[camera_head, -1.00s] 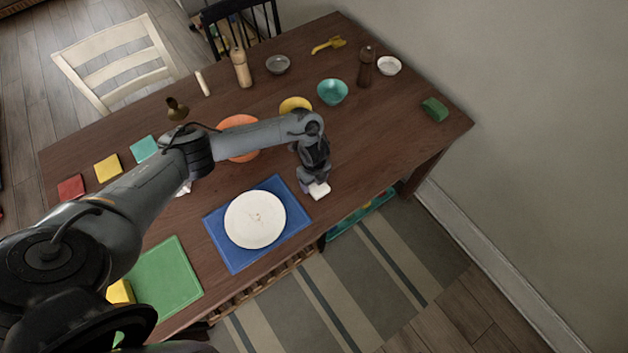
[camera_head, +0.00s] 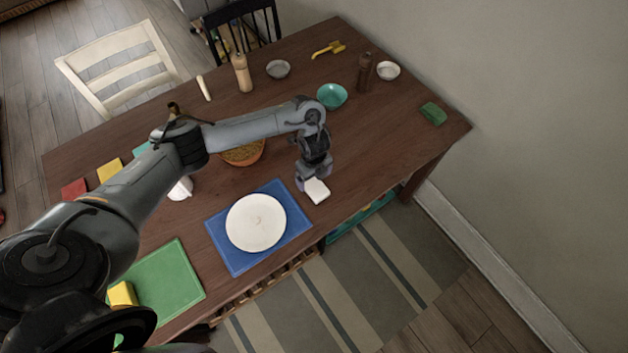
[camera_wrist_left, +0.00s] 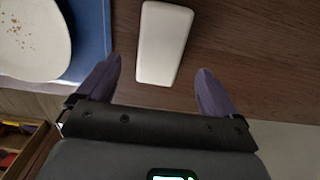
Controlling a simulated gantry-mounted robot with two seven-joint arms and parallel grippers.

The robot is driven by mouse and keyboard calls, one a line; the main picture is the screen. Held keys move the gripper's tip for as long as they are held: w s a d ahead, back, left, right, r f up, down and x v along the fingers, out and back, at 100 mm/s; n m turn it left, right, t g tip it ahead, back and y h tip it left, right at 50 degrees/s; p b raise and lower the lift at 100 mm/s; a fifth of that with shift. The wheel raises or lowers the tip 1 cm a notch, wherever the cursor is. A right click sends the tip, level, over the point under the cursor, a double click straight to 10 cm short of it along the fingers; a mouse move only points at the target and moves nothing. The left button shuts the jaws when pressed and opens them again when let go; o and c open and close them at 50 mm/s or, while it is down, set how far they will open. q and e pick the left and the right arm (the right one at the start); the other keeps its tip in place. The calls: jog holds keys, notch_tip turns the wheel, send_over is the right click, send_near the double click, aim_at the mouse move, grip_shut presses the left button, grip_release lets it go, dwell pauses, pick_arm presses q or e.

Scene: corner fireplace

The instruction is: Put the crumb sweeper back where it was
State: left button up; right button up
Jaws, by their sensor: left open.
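A white oblong block, which I take to be the crumb sweeper (camera_head: 317,191), lies on the dark wooden table near its front edge, right of the blue placemat. My left gripper (camera_head: 306,183) is low beside it, pointing down. In the left wrist view, the white block (camera_wrist_left: 163,42) lies ahead of and partly between the open purple fingers (camera_wrist_left: 158,72), with a gap on both sides. The white plate (camera_head: 256,222) on the blue placemat (camera_head: 221,254) has brown crumbs, clearer in the wrist view. My right gripper is not in view.
A green placemat (camera_head: 170,285) with a yellow block (camera_head: 122,294) lies at the front left. An orange bowl (camera_head: 243,154) sits under my forearm. A teal bowl (camera_head: 332,95) and dark mill (camera_head: 364,73) stand farther back. The table right of the white block is clear.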

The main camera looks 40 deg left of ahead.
aim_at(314, 185)
pick_arm(q)
notch_tip(314, 185, up, 6)
jog(key=p, duration=0.2)
jog(key=s+d+n+t+h, duration=0.2)
jog(key=s+d+t, duration=0.1)
jog(key=d, duration=0.9)
jog(key=s+d+n+t+h, duration=0.2)
jog(key=d+t, duration=0.1)
jog(key=d, duration=0.9)
jog(key=s+a+r+n+g+y, duration=0.1)
jog(key=s+a+r+n+y, duration=0.1)
jog(key=s+a+n, duration=0.5)
jog(key=s+a+r+n+g+y, duration=0.1)
jog(key=s+a+r+n, duration=0.3)
jog(key=s+a+n, duration=0.3)
jog(key=s+a, duration=0.1)
jog(key=s, duration=0.1)
jog(key=shift+s+a+n+y, duration=0.2)
jog(key=shift+s+n+y, duration=0.1)
jog(key=shift+s+y, duration=0.1)
jog(key=shift+w+r, duration=0.1)
notch_tip(314, 185, up, 23)
jog(key=p, duration=2.3)
